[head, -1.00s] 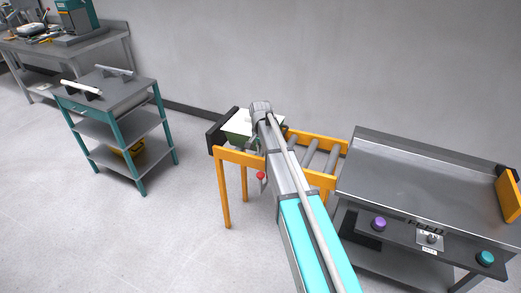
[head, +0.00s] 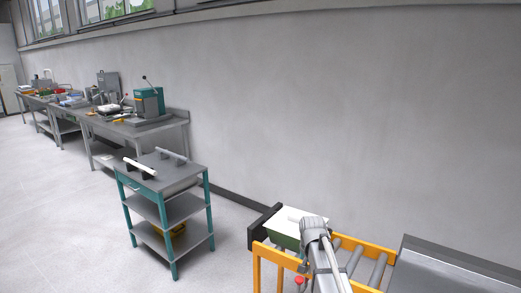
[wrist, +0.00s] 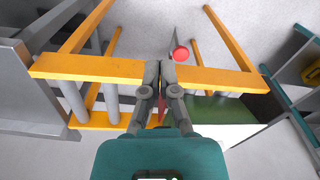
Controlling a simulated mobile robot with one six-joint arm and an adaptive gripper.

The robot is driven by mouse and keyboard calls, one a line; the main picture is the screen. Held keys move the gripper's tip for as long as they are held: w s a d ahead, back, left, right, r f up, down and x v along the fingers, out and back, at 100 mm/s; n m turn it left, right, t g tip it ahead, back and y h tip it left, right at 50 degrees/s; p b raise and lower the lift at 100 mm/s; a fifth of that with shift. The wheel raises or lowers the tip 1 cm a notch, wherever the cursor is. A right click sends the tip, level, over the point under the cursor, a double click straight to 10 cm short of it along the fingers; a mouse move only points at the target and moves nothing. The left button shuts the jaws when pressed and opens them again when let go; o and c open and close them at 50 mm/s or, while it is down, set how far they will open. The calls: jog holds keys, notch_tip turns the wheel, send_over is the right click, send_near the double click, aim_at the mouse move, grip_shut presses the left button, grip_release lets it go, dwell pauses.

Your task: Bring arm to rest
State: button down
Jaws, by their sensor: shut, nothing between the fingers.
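My gripper (wrist: 160,68) is shut and empty in the wrist view, with its two fingers together over the orange frame of a roller conveyor (wrist: 95,68). In the head view my arm reaches up from the bottom edge toward the conveyor (head: 372,250), and the gripper itself is hidden behind the arm's end. A green tray (head: 285,241) with a white sheet on it sits at the conveyor's left end. Part of the tray (wrist: 215,108) shows to the right of the fingers in the wrist view.
A teal-legged cart (head: 165,178) with handles on top stands left of the conveyor. A red button (wrist: 181,54) is by the conveyor frame. A steel bench (head: 440,268) adjoins the conveyor on the right. Workbenches (head: 140,122) line the wall; the floor at left is clear.

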jog(key=s+r+n+p, duration=0.2)
jog(key=s, duration=0.6)
jog(key=s+r+n+p, duration=0.1)
jog(key=s+r+n, duration=0.1)
jog(key=s, duration=0.7)
jog(key=shift+s+r+p, duration=0.25)
jog(key=shift+r+p, duration=0.1)
